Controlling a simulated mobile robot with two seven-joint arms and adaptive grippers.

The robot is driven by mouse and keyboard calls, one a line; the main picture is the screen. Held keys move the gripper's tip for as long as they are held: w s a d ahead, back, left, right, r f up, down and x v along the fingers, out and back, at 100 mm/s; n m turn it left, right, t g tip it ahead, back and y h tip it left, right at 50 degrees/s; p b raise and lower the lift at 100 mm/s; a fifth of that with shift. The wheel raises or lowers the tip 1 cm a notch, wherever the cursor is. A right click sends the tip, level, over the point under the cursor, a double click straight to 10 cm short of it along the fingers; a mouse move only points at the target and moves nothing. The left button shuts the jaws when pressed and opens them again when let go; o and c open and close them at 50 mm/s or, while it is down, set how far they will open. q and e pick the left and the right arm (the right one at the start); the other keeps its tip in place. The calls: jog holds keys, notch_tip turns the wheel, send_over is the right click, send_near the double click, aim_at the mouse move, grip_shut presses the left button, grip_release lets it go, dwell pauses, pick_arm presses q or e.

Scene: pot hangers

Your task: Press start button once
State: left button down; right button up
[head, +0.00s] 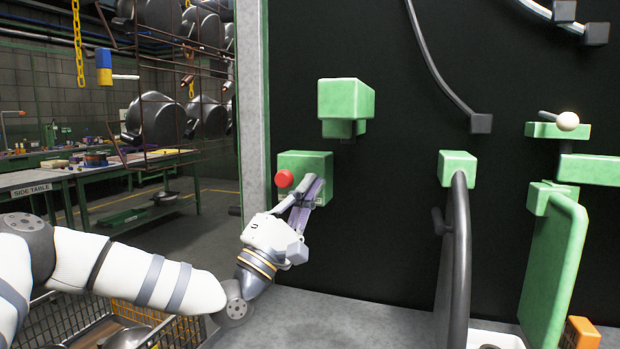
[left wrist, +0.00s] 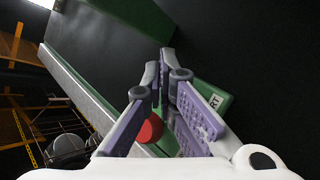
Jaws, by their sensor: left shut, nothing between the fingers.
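A green control box (head: 318,163) is mounted on the dark panel near its left edge. A red button (head: 284,178) sticks out at its left side. The red button also shows in the left wrist view (left wrist: 151,129), behind my fingers. A white label ending in "RT" (left wrist: 214,101) is on the green box, right of the fingers; its other letters are hidden. My left gripper (head: 312,186) is shut and empty, with its fingertips in front of the box's lower right part. No start button shows clearly; the fingers cover part of the box. I cannot tell whether they touch it.
A larger green block (head: 345,98) sticks out above the box. A grey post (head: 250,110) edges the panel at left. A curved dark hanger (head: 459,260) and a green slab (head: 553,260) stand to the right. A wire basket (head: 60,325) is below my arm.

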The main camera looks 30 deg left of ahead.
pick_arm(q)
jog(key=shift+s+y, duration=0.3)
pick_arm(e)
jog(key=shift+w+r, duration=0.1)
jog(key=shift+r, duration=0.05)
pick_arm(q)
jog(key=s+p, duration=0.1)
jog(key=s, duration=0.1)
jog(key=s+d+p, duration=0.1)
jog(key=s, duration=0.2)
jog(key=shift+d, duration=0.15)
pick_arm(e)
jog(key=shift+w+r+t, duration=0.5)
jog(key=shift+w+r, duration=0.6)
jog(key=shift+r, duration=0.05)
